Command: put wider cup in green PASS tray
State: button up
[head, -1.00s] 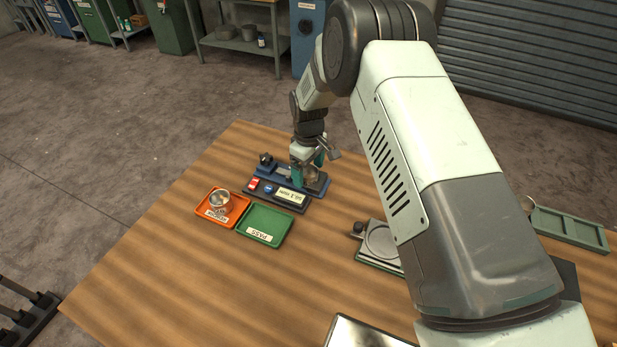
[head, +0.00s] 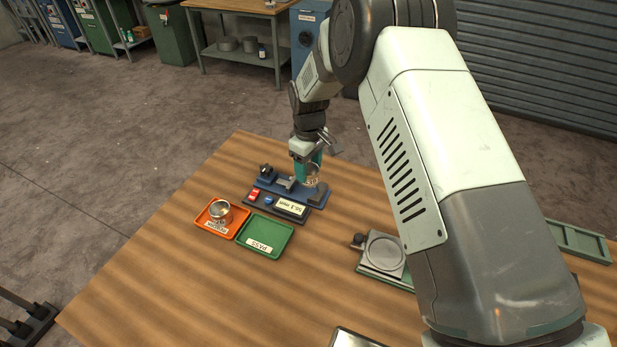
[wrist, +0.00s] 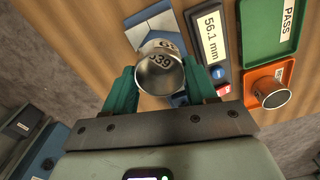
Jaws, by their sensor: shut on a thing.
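My gripper (wrist: 160,88) is shut on a metal cup (wrist: 160,72) with "639" marked inside. In the head view my gripper (head: 309,168) holds this cup (head: 313,174) over the blue measuring gauge (head: 283,186). The green PASS tray (head: 264,236) is empty and lies left of and nearer than the gauge; it also shows at the upper right of the wrist view (wrist: 280,50). Another metal cup (head: 221,211) sits in the orange tray (head: 207,226) beside the green one. The frames do not clearly show which cup is wider.
The gauge display (wrist: 210,38) reads 56.1 mm in the wrist view. A grey round-plate fixture (head: 384,252) stands right of the trays. A green divided tray (head: 578,242) is at the far right. Bare wood lies in front of the trays.

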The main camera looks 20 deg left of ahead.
notch_tip(320, 180, up, 3)
jog(key=shift+r, duration=0.2)
jog(key=shift+s+a+r, duration=0.25)
jog(key=shift+s+r, duration=0.05)
jog(key=shift+s, duration=0.2)
jog(key=shift+s+a+r, duration=0.25)
jog(key=shift+s+r, duration=0.05)
jog(key=shift+s, duration=0.2)
jog(key=s+a+f, duration=0.2)
jog(key=s+a, duration=0.1)
jog(key=s, duration=1.2)
jog(key=shift+s+a+f, duration=0.1)
jog(key=shift+f, duration=1.7)
jog(key=shift+s+a+f, duration=0.1)
jog(key=shift+f, duration=1.7)
jog(key=shift+f, duration=0.3)
jog(key=o, duration=1.2)
jog(key=shift+r, duration=0.15)
